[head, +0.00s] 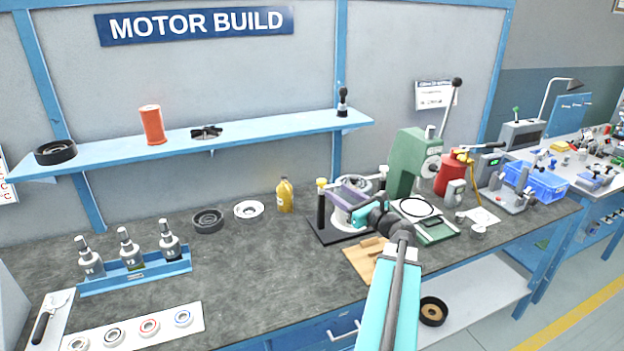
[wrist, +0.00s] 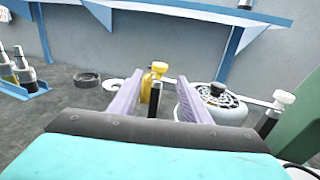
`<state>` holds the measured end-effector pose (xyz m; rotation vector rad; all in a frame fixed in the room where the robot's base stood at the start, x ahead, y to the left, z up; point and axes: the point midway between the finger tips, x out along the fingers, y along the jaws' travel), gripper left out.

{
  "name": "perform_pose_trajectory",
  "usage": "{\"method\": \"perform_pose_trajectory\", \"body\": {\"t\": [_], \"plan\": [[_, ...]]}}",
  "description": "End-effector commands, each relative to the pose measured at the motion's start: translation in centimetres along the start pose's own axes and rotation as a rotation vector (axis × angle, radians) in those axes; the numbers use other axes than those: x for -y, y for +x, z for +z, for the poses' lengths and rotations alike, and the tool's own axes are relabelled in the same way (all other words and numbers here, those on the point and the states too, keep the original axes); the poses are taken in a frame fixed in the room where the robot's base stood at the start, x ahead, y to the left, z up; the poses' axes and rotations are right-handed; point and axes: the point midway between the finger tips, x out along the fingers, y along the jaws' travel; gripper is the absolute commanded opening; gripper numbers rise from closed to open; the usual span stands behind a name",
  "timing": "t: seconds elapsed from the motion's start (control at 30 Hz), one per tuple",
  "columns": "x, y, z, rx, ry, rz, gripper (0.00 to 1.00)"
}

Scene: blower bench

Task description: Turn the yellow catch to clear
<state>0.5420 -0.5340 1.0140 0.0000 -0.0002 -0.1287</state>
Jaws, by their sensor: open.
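The yellow catch (head: 322,183) tops a black post at the left of the blower fixture (head: 318,236). In the wrist view its yellow knob (wrist: 160,67) stands above the black post (wrist: 154,103), between my fingers in the picture. A pale bar runs from near it toward the right post, partly hidden by my right finger. The round vented blower (wrist: 218,100) sits right of that finger. My gripper (wrist: 160,98) is open and empty; its purple fingers also show over the fixture in the head view (head: 355,190). Contact with the catch cannot be told.
A second post with a pale knob (wrist: 283,98) stands right of the blower. A yellow bottle (head: 285,195) is behind left, beside a white ring (head: 249,209) and black ring (head: 208,220). A green press (head: 408,165) stands close right. The bench's left middle is clear.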

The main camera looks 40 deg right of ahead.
Motion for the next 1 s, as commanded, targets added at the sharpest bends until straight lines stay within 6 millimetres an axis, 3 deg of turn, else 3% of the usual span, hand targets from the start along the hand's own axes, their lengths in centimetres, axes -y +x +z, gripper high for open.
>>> {"method": "perform_pose_trajectory", "body": {"t": [0.37, 1.0], "plan": [[0.0, 1.8, 0.1, 0.000, 0.000, 0.002, 0.44], [-0.1, 9.8, 0.1, 0.000, 0.000, 0.003, 0.44]]}}
